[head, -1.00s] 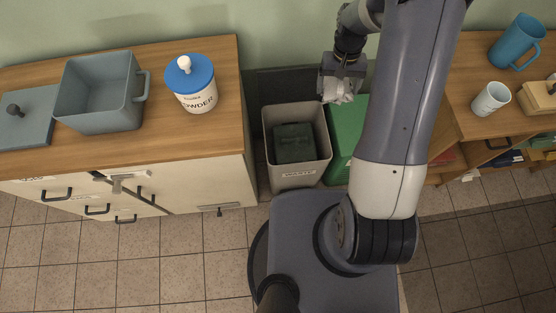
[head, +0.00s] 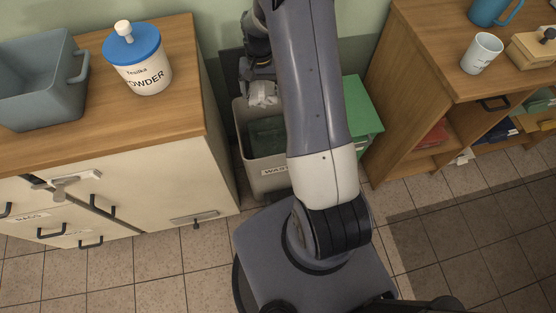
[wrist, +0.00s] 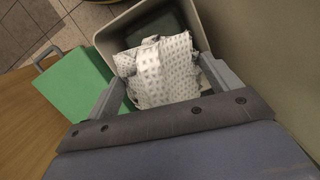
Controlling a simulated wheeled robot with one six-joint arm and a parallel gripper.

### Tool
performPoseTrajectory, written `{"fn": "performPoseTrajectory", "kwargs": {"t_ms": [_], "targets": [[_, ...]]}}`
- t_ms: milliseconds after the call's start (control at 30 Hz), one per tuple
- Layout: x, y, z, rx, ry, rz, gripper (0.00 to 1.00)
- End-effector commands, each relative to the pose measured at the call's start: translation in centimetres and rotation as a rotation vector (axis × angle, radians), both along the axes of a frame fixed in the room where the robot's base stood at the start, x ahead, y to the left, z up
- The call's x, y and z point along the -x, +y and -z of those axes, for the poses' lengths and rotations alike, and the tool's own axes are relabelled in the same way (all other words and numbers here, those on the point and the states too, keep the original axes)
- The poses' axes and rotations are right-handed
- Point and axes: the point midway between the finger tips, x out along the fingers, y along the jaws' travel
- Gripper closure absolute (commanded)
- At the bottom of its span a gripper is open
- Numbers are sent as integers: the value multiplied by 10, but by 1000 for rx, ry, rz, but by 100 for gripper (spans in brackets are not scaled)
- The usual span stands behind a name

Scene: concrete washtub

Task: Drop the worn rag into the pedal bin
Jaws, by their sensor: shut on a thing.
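The worn rag (wrist: 160,72) is pale with small grey marks and is crumpled between the fingers of my gripper (wrist: 162,92) in the wrist view. In the head view the rag (head: 262,94) hangs below my gripper (head: 260,78), over the back part of the open grey bin (head: 262,180) labelled "WASTE". The bin also shows behind the rag in the wrist view (wrist: 124,28). A dark green block-like thing (wrist: 158,24) lies inside it. My arm hides the bin's right side in the head view.
A green box (head: 362,112) stands right of the bin. A cabinet with a wooden top (head: 190,75) is on the left, holding a powder tub (head: 145,75) and a grey basin (head: 40,95). A wooden shelf unit (head: 400,70) with a white cup (head: 481,54) is on the right. Tiled floor is in front.

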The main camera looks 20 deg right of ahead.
Motion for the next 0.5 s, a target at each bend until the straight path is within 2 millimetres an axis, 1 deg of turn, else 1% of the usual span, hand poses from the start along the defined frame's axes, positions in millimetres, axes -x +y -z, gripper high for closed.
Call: {"fn": "performPoseTrajectory", "kwargs": {"t_ms": [33, 100, 300, 400, 500], "targets": [[-2, -5, 25, 0, 0, 27, 37], [-4, -11, 41, -1, 1, 67, 37], [-10, -28, 87, -1, 0, 179, 37], [-13, -35, 106, -1, 1, 230, 37], [-14, -41, 121, -3, 2, 271, 37]]}}
